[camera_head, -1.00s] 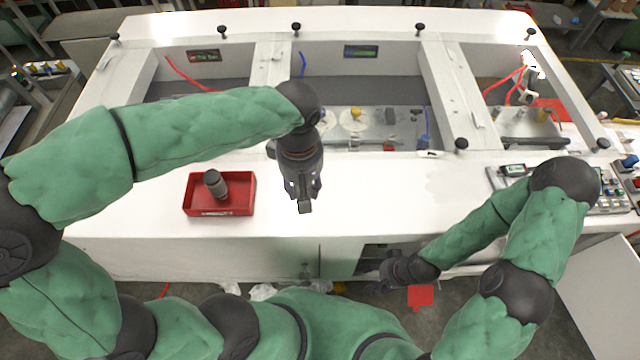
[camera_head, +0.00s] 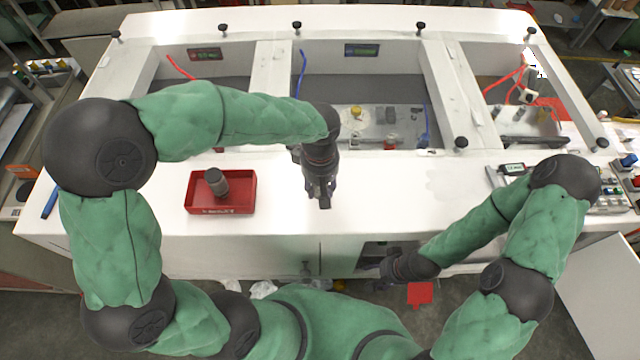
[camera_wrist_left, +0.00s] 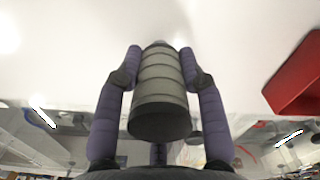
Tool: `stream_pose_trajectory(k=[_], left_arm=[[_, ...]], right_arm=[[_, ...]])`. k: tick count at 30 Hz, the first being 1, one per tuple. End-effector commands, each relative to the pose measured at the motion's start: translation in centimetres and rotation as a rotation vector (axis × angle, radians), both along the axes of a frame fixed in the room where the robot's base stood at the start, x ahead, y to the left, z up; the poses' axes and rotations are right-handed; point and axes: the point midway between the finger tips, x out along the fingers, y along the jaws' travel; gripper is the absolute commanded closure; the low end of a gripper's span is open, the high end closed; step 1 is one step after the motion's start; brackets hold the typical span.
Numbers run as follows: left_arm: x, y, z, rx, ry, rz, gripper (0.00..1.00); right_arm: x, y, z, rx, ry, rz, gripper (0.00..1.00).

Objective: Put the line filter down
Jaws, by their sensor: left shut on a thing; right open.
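The line filter (camera_wrist_left: 160,85), a ribbed grey cylinder with a dark round end, sits between the two fingers of my left gripper (camera_head: 322,197) in the left wrist view. The gripper is shut on it. In the head view my left gripper points down at the white worktop, right of the red tray, and mostly hides the filter. I cannot tell whether the filter touches the worktop. My right gripper (camera_head: 384,272) is open and empty, low in front of the bench's front edge.
A red tray (camera_head: 236,207) holds a similar dark grey cylinder (camera_head: 216,182). The white worktop (camera_head: 410,190) is clear right of my left gripper. Behind it are recessed bays with hoses. A meter (camera_head: 512,169) lies at the right, near my right arm.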

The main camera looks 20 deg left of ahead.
Motion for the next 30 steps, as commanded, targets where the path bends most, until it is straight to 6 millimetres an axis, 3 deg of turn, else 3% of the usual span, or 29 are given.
stream_pose_trajectory(k=[8,9,11,23,30], left_arm=[[0.0,0.0,-0.4,0.0,0.0,0.0,0.94],[0.0,0.0,-0.4,0.0,0.0,0.0,0.55],[0.0,0.0,-0.3,0.0,0.0,0.0,0.38],[0.0,0.0,-0.1,0.0,0.0,0.0,0.37],[0.1,0.0,2.9,-0.001,-0.004,-0.001,0.37]], right_arm=[[0.0,0.0,-0.5,0.0,0.0,0.0,0.4],[0.0,0.0,-0.4,0.0,0.0,0.0,0.4],[0.0,0.0,-0.4,0.0,0.0,0.0,0.4],[0.0,0.0,-0.1,0.0,0.0,0.0,0.4],[0.0,0.0,0.0,0.0,0.0,0.0,0.4]])
